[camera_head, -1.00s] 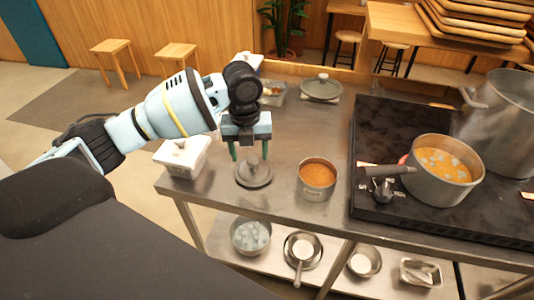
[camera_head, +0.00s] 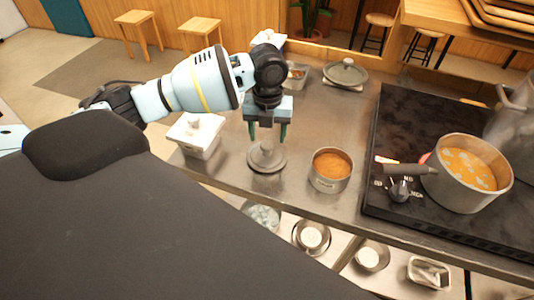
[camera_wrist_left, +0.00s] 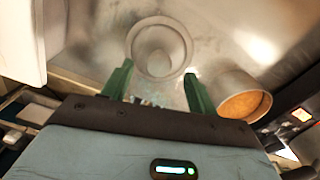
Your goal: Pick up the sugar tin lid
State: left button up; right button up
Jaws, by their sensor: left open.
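The sugar tin lid (camera_head: 255,165) is a round grey metal lid with a raised knob, lying flat on the steel counter. It also shows in the left wrist view (camera_wrist_left: 136,50), ahead of the fingers. My left gripper (camera_head: 267,137) points down just above the lid, with its two green fingers apart on either side of the knob in the picture. It is open and holds nothing. I cannot tell the exact height of the fingertips over the lid. The open tin (camera_head: 329,184) with brown-orange contents stands right of the lid. My right gripper is out of view.
A white lidded box (camera_head: 195,143) stands left of the lid, near the counter edge. A black stove (camera_head: 400,120) with a pot of orange soup (camera_head: 462,195) is at right. Another round lid (camera_head: 345,74) lies behind. Pans sit on the lower shelf.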

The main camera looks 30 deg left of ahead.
aim_at(267, 144)
pick_arm(q)
notch_tip(267, 144, down, 4)
jog(key=shift+s+f, duration=0.1)
jog(key=shift+f, duration=0.05)
jog(key=c, duration=1.1)
